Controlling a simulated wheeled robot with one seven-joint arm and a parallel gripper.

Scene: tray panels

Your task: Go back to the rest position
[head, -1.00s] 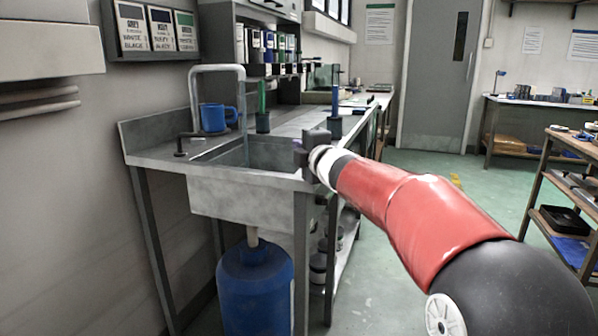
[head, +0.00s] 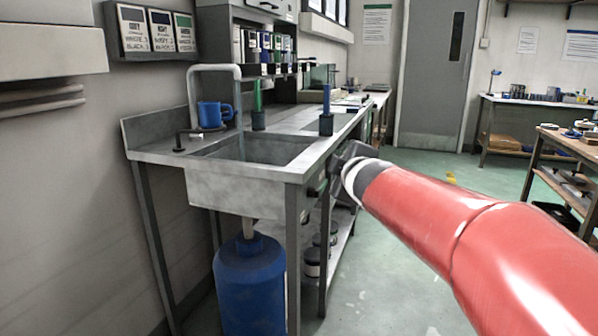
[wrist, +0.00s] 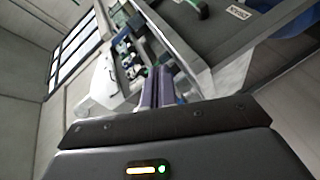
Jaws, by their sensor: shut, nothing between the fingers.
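My gripper (head: 335,165) is at the end of my red arm in the head view, just right of the sink bench's front right corner. Its fingers are partly hidden behind the wrist. In the wrist view its fingers (wrist: 158,90) stand together at the middle with nothing between them. I cannot tell from the head view how close it is to the bench edge.
The steel sink bench (head: 262,180) stands at left with a blue mug (head: 215,114), a green item (head: 257,97) and a blue item (head: 326,97) in dark holders. A blue drum (head: 250,285) is underneath.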

